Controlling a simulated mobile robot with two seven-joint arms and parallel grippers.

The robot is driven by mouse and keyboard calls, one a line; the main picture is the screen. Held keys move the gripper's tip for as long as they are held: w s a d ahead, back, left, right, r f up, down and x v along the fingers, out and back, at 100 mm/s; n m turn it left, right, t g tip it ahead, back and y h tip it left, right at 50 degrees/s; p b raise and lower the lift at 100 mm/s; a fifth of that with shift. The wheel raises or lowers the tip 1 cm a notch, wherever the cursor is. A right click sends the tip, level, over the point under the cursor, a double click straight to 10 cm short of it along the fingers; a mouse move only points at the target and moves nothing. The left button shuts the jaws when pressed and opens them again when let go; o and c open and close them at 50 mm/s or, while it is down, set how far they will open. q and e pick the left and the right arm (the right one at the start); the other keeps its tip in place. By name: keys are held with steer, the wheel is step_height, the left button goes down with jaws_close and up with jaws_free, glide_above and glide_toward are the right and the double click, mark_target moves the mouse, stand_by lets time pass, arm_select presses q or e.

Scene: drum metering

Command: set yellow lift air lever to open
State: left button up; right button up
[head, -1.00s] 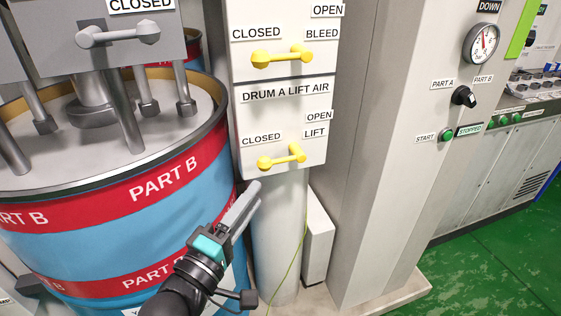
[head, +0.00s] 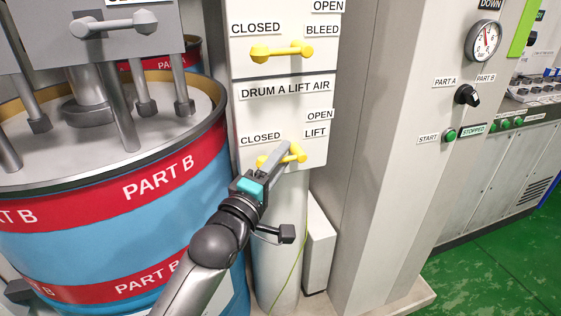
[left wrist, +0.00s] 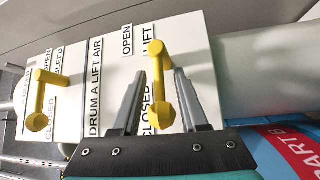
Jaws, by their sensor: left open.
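The yellow lift air lever (head: 298,152) is on the lower part of the white panel under the label DRUM A LIFT AIR. Its knob end lies on the CLOSED side and its other end below OPEN LIFT. My left gripper (head: 279,150) is in front of the lever and hides part of it in the head view. In the left wrist view my open left gripper (left wrist: 158,72) has one finger on each side of the lever (left wrist: 157,85). Whether a finger touches it I cannot tell. My right gripper is not in view.
A second yellow lever (head: 282,52), labelled CLOSED and OPEN BLEED, sits above on the same panel (head: 318,85). A blue and red PART B drum (head: 120,235) stands close at the left. A grey column (head: 385,150) with a gauge (head: 482,42) and selector knob (head: 466,95) stands at the right.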

arm_select(q)
jaws_close()
stand_by(0.4)
stand_by(1.1)
